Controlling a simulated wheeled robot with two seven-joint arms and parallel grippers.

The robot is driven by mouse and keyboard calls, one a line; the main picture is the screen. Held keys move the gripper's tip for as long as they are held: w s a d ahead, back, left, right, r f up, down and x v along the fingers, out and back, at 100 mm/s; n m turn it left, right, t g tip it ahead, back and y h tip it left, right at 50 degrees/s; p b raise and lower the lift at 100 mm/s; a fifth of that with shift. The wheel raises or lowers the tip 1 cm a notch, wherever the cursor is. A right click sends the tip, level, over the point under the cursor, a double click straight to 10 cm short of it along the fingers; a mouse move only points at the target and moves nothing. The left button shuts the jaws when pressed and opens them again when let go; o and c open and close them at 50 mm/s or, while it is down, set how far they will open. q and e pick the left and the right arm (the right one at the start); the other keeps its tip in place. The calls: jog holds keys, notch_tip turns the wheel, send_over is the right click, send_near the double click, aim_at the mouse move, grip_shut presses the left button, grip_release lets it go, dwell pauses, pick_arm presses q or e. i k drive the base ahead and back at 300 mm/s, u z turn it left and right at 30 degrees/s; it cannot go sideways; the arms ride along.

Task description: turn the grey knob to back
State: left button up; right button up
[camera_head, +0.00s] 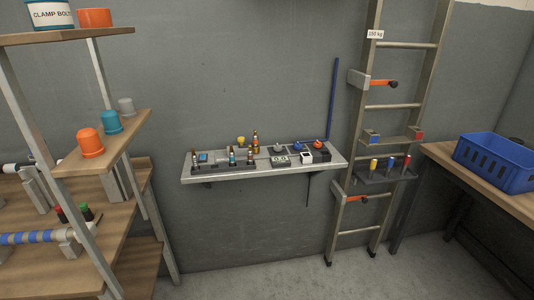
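A small grey knob (279,149) stands on the control panel on the wall shelf (205,178). A blue knob (297,147) and an orange knob (318,144) stand to its right. The knobs are too small to tell which way the grey one points, and no "back" mark can be read. A small box with a pale display (280,160) is in front of the grey knob. Neither of my grippers is in view, and nothing touches the knob.
Several small bottle-like items (232,155) stand on the shelf's left half. A ladder (365,130) with hooks leans right of the shelf. A wooden rack (100,165) is at left. A blue crate (497,162) sits on a right table. Floor below the shelf is clear.

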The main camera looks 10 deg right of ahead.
aim_at(277, 148)
jog(key=k, duration=1.15)
jog(key=z, duration=1.25)
jog(key=i, duration=0.85)
jog(key=z, duration=0.75)
jog(key=i, duration=1.7)
jog(key=u, duration=1.25)
jog(key=i, duration=0.65)
jog(key=u, duration=0.7)
